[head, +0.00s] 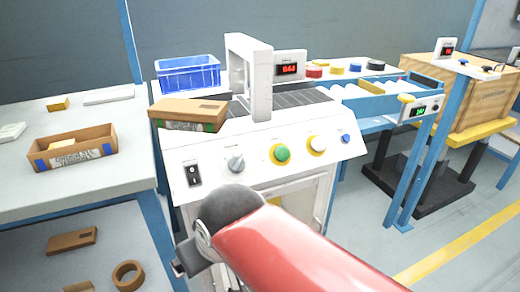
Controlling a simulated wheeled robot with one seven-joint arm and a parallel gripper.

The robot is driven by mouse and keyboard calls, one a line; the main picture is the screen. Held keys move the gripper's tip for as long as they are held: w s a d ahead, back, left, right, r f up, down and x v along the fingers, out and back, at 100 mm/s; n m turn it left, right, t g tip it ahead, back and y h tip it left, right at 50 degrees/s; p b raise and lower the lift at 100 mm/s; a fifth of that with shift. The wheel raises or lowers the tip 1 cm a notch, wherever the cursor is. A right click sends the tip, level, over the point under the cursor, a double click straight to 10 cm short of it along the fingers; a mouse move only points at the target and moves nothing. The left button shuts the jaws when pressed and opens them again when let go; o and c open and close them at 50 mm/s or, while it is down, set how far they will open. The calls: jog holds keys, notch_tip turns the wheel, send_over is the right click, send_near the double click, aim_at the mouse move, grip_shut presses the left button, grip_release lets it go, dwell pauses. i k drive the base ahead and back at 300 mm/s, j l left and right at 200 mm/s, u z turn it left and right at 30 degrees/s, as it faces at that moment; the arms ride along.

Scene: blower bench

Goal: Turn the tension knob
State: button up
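A grey rotary knob (236,163) sits on the sloped white front panel (215,148) of the machine; it looks like the tension knob, though its label is too small to read. My arm, with a red link, reaches in from the lower right, in front of the machine's lower cabinet. My gripper (184,260) is at the arm's far end, below and left of the knob and clear of it. Only a dark part of it shows; its fingers cannot be made out.
On the panel are a black rocker switch (194,174), a green button (281,154), a white button (317,145) and a small blue button (346,138). A cardboard box (188,113) lies above the panel's left end. A workbench (60,190) stands left.

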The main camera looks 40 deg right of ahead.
aim_at(236, 165)
jog(key=k+j+z, duration=0.1)
jog(key=j+z, duration=0.15)
jog(key=z, duration=0.15)
jog(key=k+j+z, duration=0.15)
jog(key=z, duration=0.2)
jog(key=k+j+z, duration=0.15)
jog(key=j+z, duration=0.25)
jog(key=l, duration=0.1)
